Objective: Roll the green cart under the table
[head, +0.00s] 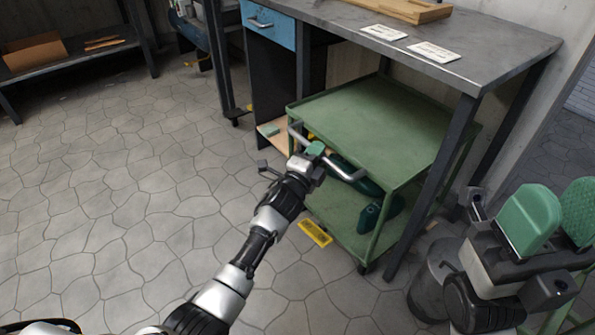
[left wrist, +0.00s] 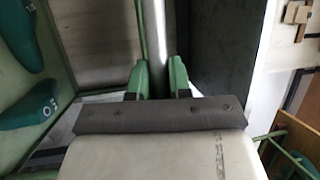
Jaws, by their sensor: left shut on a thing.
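The green cart (head: 375,115) stands partly under the grey table (head: 455,55), with its handle end sticking out in front. Its metal handle (head: 345,173) faces me. My left gripper (head: 313,152) is shut on the handle bar; in the left wrist view the bar (left wrist: 153,40) runs between the green fingers. The cart's top shelf is bare, and its lower shelf (head: 335,210) holds dark green tools. My right gripper (head: 557,212) is at the right edge, its green fingers apart with nothing seen between them, clear of the cart.
A table leg (head: 435,185) stands close to the cart's right side, and a blue drawer (head: 270,27) hangs at the left. A yellow marker (head: 315,233) lies on the floor by the cart. A grey cylindrical thing (head: 432,285) stands at lower right. The stone floor (head: 120,200) at left is free.

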